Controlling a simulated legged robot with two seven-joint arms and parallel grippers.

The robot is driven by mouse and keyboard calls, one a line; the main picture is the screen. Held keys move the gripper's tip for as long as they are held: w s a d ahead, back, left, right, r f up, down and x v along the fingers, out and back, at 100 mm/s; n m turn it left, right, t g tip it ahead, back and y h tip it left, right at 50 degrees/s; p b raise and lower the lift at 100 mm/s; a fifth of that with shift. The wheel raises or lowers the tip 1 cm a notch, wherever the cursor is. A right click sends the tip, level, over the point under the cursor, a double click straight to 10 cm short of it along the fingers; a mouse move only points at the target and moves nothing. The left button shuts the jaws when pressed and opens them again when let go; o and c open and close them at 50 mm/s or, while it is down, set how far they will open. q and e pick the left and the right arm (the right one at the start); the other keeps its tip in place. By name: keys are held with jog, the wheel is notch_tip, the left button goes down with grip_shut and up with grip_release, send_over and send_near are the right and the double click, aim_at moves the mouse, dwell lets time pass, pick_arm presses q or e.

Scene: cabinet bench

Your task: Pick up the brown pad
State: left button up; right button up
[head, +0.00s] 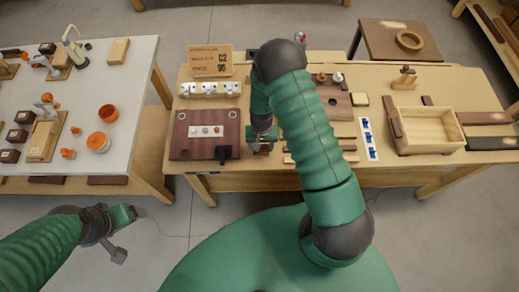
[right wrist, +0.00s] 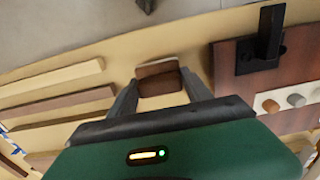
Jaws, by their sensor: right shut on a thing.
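The brown pad (right wrist: 158,70), a small block with a dark brown top and a lighter wood part, sits between the two fingertips of my right gripper (right wrist: 160,88) in the right wrist view. The right gripper is shut on it. In the head view, the right gripper (head: 262,140) is over the front of the wooden bench, just right of the dark brown board, with the pad (head: 262,149) small below it. From these views I cannot tell whether the pad touches the bench. My left gripper (head: 120,232) hangs over the floor at the lower left; its fingers are unclear.
The dark brown board (head: 190,146) with a black bracket (right wrist: 262,45) lies beside the right gripper. Wooden strips (right wrist: 60,103) lie on its other side. An open wooden box (head: 432,128) stands further right. A white table (head: 75,150) with orange parts stands left.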

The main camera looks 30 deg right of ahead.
jog(key=shift+d+r, duration=0.1)
jog(key=shift+r, duration=0.55)
jog(key=s+a+r+b, duration=0.1)
jog(key=s+a+b, duration=0.2)
jog(key=s+a, duration=0.7)
jog(key=shift+s+a+r, duration=0.2)
jog(key=shift+a+r, duration=0.05)
jog(key=shift+a, duration=1)
jog(key=o, duration=0.8)
jog(key=shift+a, duration=0.15)
jog(key=c, duration=0.5)
jog(key=o, duration=0.5)
jog(key=shift+a, duration=0.1)
jog(key=c, duration=1.1)
